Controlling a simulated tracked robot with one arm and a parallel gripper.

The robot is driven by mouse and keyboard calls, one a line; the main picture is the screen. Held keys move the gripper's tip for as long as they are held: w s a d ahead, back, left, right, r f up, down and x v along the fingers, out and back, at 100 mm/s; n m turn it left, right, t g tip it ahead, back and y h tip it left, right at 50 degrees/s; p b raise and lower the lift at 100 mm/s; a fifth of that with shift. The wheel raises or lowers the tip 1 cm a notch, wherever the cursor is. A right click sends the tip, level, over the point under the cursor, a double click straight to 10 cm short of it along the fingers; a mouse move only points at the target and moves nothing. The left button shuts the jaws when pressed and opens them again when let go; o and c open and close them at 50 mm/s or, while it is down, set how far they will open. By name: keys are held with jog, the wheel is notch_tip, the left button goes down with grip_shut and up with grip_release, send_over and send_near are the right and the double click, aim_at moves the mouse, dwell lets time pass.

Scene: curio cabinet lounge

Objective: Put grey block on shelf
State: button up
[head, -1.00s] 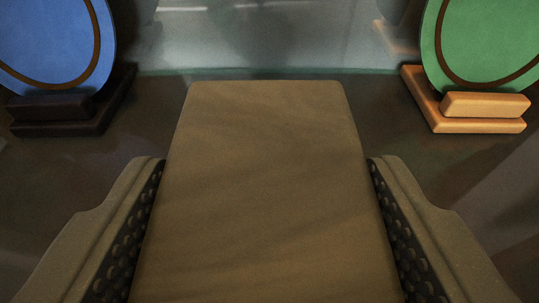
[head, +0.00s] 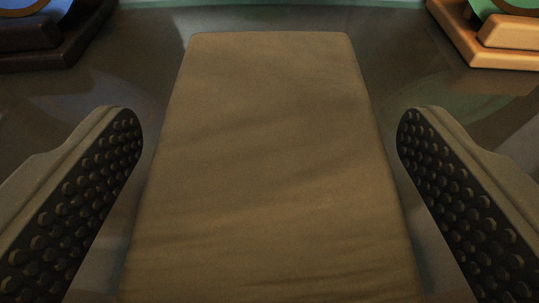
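The block (head: 270,160) is a large box that looks brownish grey in this dim light. It fills the middle of the head view and lies on a dark, glossy surface (head: 150,75), which appears to be the shelf. My gripper (head: 268,125) is open, with one dark studded finger pad on each side of the block. A gap shows between each pad and the block's side. The block's near end runs out of the bottom of the view.
A dark wooden stand (head: 70,45) with a blue plate (head: 22,6) is at the upper left. A light wooden stand (head: 490,40) with a green plate (head: 485,6) is at the upper right. A greenish edge strip (head: 270,4) runs behind the block. Bare surface lies between block and stands.

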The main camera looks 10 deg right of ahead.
jog(key=shift+s+r, duration=0.25)
jog(key=shift+s, duration=0.2)
jog(key=p+v, duration=0.1)
jog(key=v, duration=1)
jog(key=shift+a, duration=0.2)
jog(key=w+a+r+h, duration=0.1)
jog(key=w+a+r, duration=0.15)
jog(key=r, duration=0.45)
jog(key=w+a+r, duration=0.2)
jog(key=a+r, duration=0.2)
jog(key=r, duration=0.4)
jog(key=w+a+r+h, duration=0.1)
jog(key=w+a+r, duration=0.15)
jog(key=r, duration=0.45)
jog(key=s+a+r+n+y, duration=0.1)
jog(key=s+a+r, duration=0.2)
jog(key=a+r, duration=0.3)
jog(key=s+a+r+n+y, duration=0.1)
jog(key=s+a+r+y, duration=0.1)
jog(key=a+r, duration=0.5)
jog(key=s+a+r+t+y, duration=0.1)
jog(key=s+a+r, duration=0.4)
jog(key=a, duration=0.8)
notch_tip(320, 180, up, 2)
jog(key=shift+a+r+n+y, duration=0.1)
jog(key=shift+a+n+y, duration=0.1)
jog(key=shift+n+y, duration=0.3)
